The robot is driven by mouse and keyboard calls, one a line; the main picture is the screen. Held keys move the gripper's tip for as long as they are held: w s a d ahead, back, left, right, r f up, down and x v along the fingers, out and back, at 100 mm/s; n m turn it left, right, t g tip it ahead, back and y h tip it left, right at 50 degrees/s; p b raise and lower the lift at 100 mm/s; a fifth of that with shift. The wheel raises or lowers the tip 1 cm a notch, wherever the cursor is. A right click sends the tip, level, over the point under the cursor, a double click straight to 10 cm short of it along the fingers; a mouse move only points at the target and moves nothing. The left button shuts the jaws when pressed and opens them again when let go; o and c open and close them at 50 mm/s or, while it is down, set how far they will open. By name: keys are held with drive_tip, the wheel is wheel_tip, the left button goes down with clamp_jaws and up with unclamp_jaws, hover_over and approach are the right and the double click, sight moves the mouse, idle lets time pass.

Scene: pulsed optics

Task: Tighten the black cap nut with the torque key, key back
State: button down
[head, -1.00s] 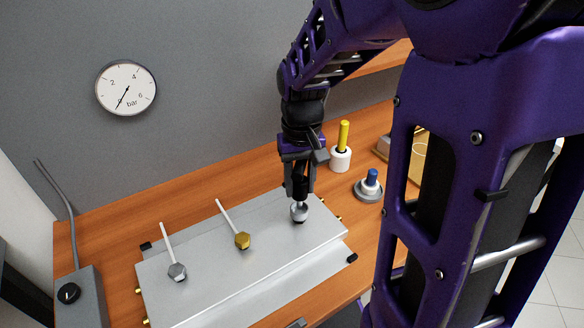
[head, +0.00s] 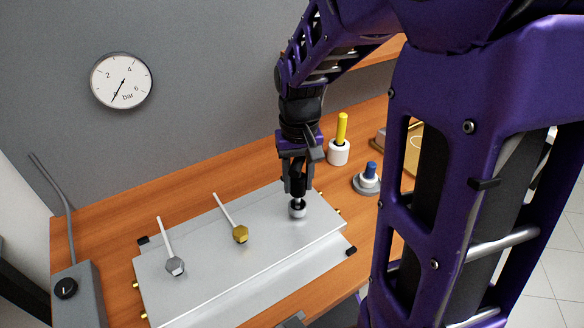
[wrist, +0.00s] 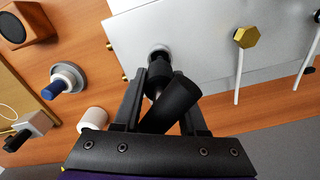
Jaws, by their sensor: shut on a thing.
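My gripper (head: 297,184) is shut on the torque key, holding its black handle (wrist: 171,104) over the right end of the silver plate (head: 200,262). In the wrist view the handle slants between the fingers (wrist: 160,90). The key's silver socket (head: 297,209) is down at the plate, at the place of the right-hand nut. The black cap nut is mostly or wholly hidden under the socket, so I cannot tell how fully it is seated. A gold hex nut (head: 240,234) and a grey hex nut (head: 175,266), each with a pale rod, stand to the left.
A yellow-handled tool (head: 342,128) stands in a white holder (head: 339,152). A blue-topped piece (head: 371,170) stands on a round grey base (head: 366,184). A wall gauge (head: 121,81) points near zero. A grey box with a black knob (head: 66,288) stands at left.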

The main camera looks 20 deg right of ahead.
drive_tip(key=shift+m, duration=0.3)
wheel_tip(320, 180, up, 6)
drive_tip(key=p, duration=0.4)
drive_tip(key=shift+r, duration=0.15)
